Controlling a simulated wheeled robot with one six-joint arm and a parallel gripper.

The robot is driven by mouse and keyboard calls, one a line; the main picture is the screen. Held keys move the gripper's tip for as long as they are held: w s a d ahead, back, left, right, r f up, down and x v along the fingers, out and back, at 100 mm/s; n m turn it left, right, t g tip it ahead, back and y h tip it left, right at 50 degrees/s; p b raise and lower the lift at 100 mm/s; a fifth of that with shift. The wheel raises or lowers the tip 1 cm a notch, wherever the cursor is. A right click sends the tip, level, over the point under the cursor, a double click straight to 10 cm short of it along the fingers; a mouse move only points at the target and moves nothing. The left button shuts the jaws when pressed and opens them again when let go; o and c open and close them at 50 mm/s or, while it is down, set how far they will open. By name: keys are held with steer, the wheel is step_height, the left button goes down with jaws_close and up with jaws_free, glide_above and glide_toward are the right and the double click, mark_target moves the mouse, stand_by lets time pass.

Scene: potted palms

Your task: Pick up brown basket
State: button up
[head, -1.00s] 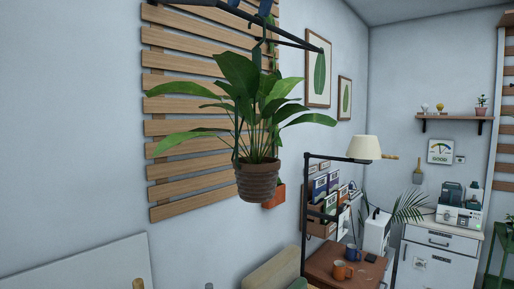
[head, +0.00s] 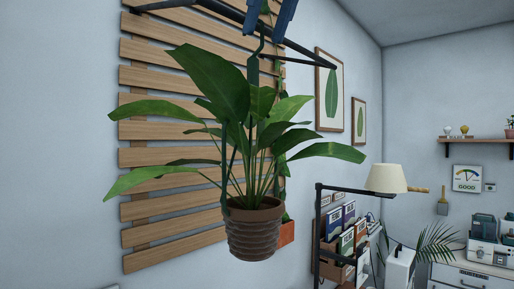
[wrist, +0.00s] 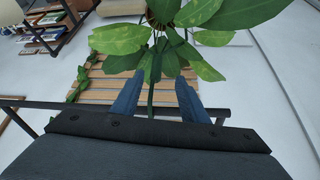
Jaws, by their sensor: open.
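The brown basket (head: 254,232) is a ribbed brown pot with a broad-leaved green plant (head: 225,90). It hangs upright from dark straps (head: 224,165) that meet at a hook below a dark rail (head: 300,50). My gripper (head: 270,22) is at the top of the head view, above the plant and around the top of the hanger. In the wrist view its two blue fingers (wrist: 158,92) are apart, with a dark strap (wrist: 151,98) between them. Whether they touch it I cannot tell. Leaves hide most of the basket in the wrist view.
A wooden slat panel (head: 160,130) is on the wall behind the plant. A dark rack with folders (head: 345,235) and a cream lamp (head: 386,178) stand at right. An orange pot (head: 287,233) is close behind the basket. Open air lies below the basket.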

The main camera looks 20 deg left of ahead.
mark_target(256, 61)
steer(key=x, duration=0.2)
steer(key=shift+w+a+f, duration=0.15)
steer(key=shift+w+f, duration=0.1)
steer(key=shift+f, duration=0.05)
steer(key=shift+w+p+x, duration=0.15)
steer(key=shift+p+x, duration=0.1)
steer(key=shift+x, duration=1.05)
steer(key=shift+w+p+x, duration=0.15)
steer(key=shift+p+x, duration=0.05)
steer(key=shift+x, duration=1.05)
steer(key=shift+r, duration=0.15)
steer(key=shift+c, duration=0.4)
jaws_close()
